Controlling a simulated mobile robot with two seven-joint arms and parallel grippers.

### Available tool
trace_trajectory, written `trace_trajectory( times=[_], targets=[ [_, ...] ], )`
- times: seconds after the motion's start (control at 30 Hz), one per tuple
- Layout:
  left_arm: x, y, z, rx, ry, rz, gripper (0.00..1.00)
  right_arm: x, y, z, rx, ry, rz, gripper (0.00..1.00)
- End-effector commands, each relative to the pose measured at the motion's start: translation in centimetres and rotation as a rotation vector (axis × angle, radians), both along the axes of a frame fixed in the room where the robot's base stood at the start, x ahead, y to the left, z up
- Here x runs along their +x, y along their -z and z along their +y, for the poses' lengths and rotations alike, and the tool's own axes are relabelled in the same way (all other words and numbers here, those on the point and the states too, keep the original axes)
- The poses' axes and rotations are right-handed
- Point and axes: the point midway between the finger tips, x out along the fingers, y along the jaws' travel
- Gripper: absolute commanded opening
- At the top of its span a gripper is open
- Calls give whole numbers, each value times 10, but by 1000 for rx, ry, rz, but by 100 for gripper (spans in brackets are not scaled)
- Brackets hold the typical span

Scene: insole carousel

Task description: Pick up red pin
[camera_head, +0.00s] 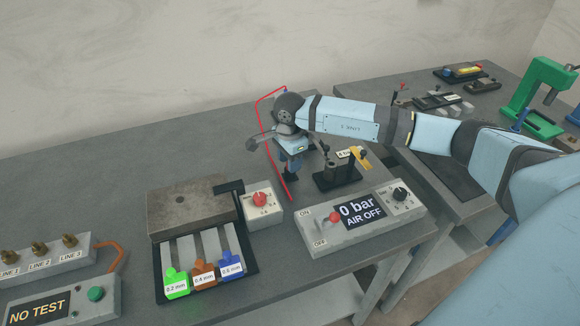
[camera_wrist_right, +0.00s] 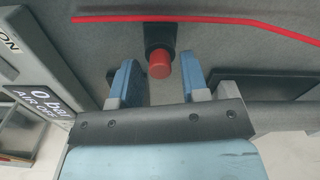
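The red pin (camera_wrist_right: 160,66) shows in the right wrist view as a short red cylinder with its base in a black holder (camera_wrist_right: 158,36). My right gripper (camera_wrist_right: 160,76) is open, with one blue finger on each side of the pin and a visible gap to each. In the head view my right gripper (camera_head: 291,162) points down over the bench, beside a red line. There the pin cannot be made out behind the gripper. My left gripper is out of view.
A black stand (camera_head: 337,177) with a yellow-tagged part is close right of the gripper. The air panel (camera_head: 358,222) reading "0 bar AIR OFF" and a white box with a red knob (camera_head: 260,200) stand in front. Bare bench (camera_head: 130,150) lies to the left.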

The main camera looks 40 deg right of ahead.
Motion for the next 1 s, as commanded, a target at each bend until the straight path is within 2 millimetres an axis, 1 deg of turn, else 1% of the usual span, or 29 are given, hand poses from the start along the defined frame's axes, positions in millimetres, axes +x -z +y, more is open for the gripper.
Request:
trace_trajectory(
  times=[0.03,0.07,0.1,0.17,0.47,0.57,0.67,0.77,0.87,0.97,1.0],
  targets=[
    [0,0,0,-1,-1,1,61,0,0,0,0,0,0,30],
    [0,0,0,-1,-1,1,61,0,0,0,0,0,0,23],
    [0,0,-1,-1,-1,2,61,0,0,0,0,0,0,14],
    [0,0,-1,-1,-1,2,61,0,0,0,0,0,0,0],
    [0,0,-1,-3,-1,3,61,0,-1,0,0,0,0,0],
    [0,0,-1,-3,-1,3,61,0,-6,0,1,1,-1,0],
    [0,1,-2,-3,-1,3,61,1,-14,0,1,1,-2,0],
    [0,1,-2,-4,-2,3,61,1,-30,0,0,1,-4,0],
    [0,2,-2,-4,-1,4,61,1,-52,0,0,0,-4,0],
    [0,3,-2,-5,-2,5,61,1,-80,0,1,0,-6,0],
    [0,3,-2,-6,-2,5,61,1,-92,0,0,-1,-6,0]
  ],
)
